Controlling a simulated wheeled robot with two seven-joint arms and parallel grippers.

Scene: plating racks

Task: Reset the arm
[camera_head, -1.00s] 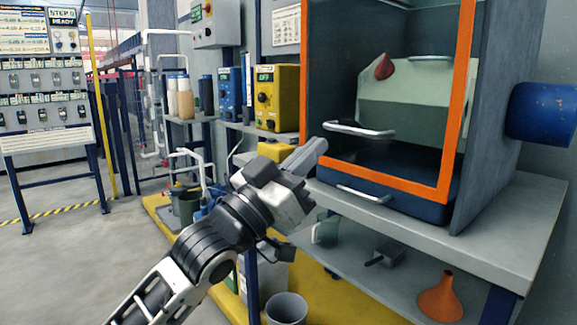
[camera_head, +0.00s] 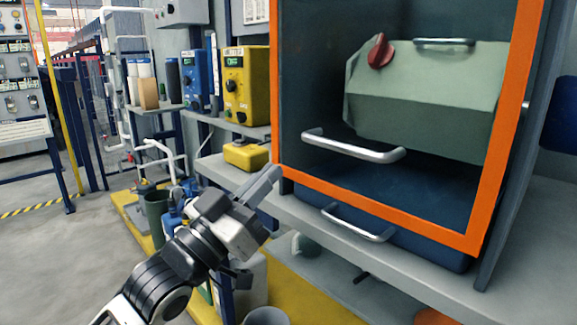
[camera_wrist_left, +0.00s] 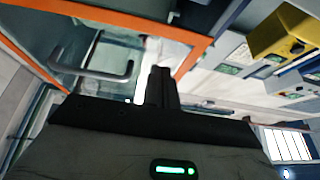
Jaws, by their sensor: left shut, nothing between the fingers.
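My left gripper (camera_head: 262,186) points up and to the right in the head view. Its fingers are closed together with nothing between them. It is in front of the lower left corner of an orange-framed cabinet (camera_head: 400,218), near the bench edge. In the left wrist view the shut fingers (camera_wrist_left: 160,88) stand at the centre, with the orange frame behind them. Whether the fingers touch the cabinet cannot be told. My right gripper is not in view.
The cabinet has a handle (camera_head: 352,147) and a lower handle (camera_head: 357,223), and holds a pale green machine (camera_head: 430,105). A yellow box (camera_head: 247,157) and yellow control unit (camera_head: 246,85) stand to its left. A grey bench (camera_head: 330,232) lies below. Open floor is at left.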

